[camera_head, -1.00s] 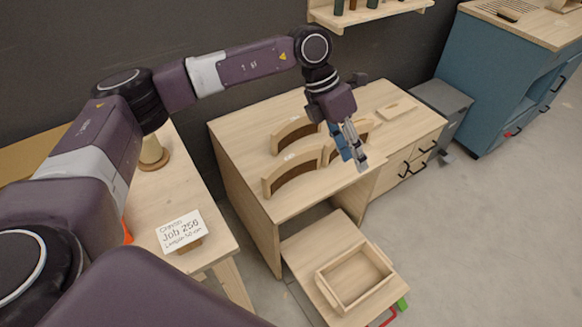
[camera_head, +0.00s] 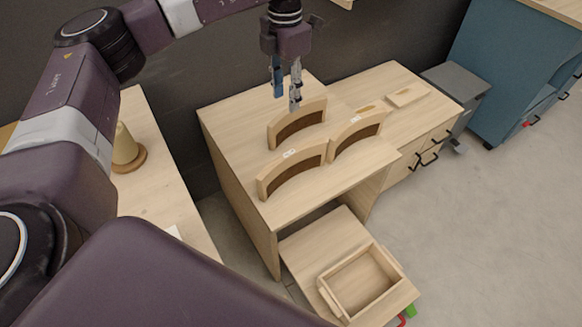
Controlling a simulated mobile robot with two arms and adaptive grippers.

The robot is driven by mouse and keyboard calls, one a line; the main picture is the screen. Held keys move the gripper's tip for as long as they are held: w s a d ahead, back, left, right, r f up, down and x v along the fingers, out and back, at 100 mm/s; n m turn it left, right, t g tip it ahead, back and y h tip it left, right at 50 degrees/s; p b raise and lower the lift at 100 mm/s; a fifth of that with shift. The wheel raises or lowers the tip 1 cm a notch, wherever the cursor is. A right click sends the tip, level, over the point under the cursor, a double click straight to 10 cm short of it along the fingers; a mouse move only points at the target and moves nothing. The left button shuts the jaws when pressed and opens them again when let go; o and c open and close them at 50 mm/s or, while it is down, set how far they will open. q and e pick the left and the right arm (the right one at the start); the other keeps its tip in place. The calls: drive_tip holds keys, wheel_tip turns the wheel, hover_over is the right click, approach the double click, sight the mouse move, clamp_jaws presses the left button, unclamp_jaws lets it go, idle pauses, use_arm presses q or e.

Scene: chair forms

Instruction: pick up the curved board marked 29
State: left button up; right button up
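Three pale curved boards stand on edge on the wooden desk (camera_head: 235,130): a back board (camera_head: 297,121), a front-left board (camera_head: 291,170) and a right board (camera_head: 358,134). Small white labels show on top of the front-left and right boards; their numbers are too small to read, so I cannot tell which is 29. My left gripper (camera_head: 286,98) points down, close above or behind the back board in the picture. Its two fingers are apart with nothing seen between them. Whether it touches the board cannot be told. My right gripper is not in view.
A shallow wooden tray (camera_head: 348,314) sits low in front of the desk. A small flat wooden block (camera_head: 407,97) lies at the desk's right. A wooden cone-shaped piece (camera_head: 125,147) stands on the left table (camera_head: 165,207). A grey cabinet (camera_head: 455,82) stands beyond the desk.

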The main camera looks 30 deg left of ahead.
use_arm(q)
drive_tip(key=b, duration=0.8)
hover_over(289, 153)
wheel_tip(289, 153, down, 9)
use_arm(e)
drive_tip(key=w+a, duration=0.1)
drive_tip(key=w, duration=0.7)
use_arm(q)
drive_tip(key=f+b, duration=0.1)
drive_tip(key=f, duration=0.1)
drive_tip(key=f+b, duration=0.1)
drive_tip(key=b, duration=0.1)
drive_tip(key=f+b, duration=0.2)
drive_tip(key=shift+w+a+f, duration=0.15)
drive_tip(key=shift+a+f, duration=0.2)
drive_tip(key=shift+f+b, duration=0.35)
drive_tip(key=shift+b, duration=0.25)
drive_tip(key=shift+f, duration=0.35)
drive_tip(key=f, duration=0.4)
drive_tip(key=f+b, duration=0.1)
drive_tip(key=f, duration=0.2)
drive_tip(key=shift+s+d, duration=0.2)
drive_tip(key=shift+d, duration=0.2)
drive_tip(key=shift+r, duration=0.1)
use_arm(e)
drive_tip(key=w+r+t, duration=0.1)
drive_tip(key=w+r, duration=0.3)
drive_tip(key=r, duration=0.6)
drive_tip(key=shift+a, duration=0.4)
